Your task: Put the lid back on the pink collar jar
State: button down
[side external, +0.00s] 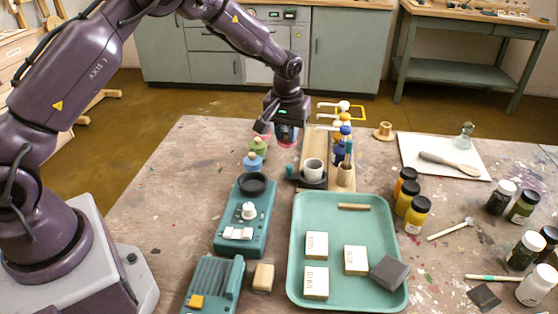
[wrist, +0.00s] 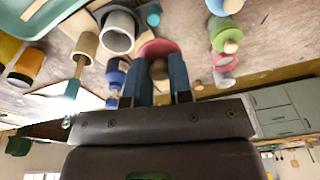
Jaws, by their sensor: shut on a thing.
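My gripper (wrist: 158,78) is shut on the wooden knob (wrist: 158,68) of a pink lid (wrist: 158,47), seen between the two fingers in the wrist view. In the side external view my gripper (side external: 286,128) holds the pink lid (side external: 288,136) above the far part of the table, left of the wooden rack. A jar with a pink collar (wrist: 224,64) stands to the right of the fingers in the wrist view, apart from the lid. I cannot make out its top clearly. In the side external view I cannot pick this jar out behind my gripper.
A green jar (side external: 258,146) and a blue jar (side external: 253,162) stand in front of my gripper. A grey cup (side external: 313,166) and a wooden rack (side external: 317,145) with colored bottles stand right. A teal scale (side external: 244,217) and teal tray (side external: 377,207) are nearer.

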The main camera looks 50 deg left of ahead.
jog(key=w+a, duration=0.4)
jog(key=a, duration=1.3)
jog(key=shift+w+a+f, duration=0.1)
jog(key=shift+f, duration=1.7)
jog(key=shift+w+f, duration=0.1)
jog(key=shift+f, duration=1.65)
jog(key=shift+f, duration=0.15)
jog(key=shift+c, duration=2.3)
grip_release()
notch_tip(320, 180, up, 7)
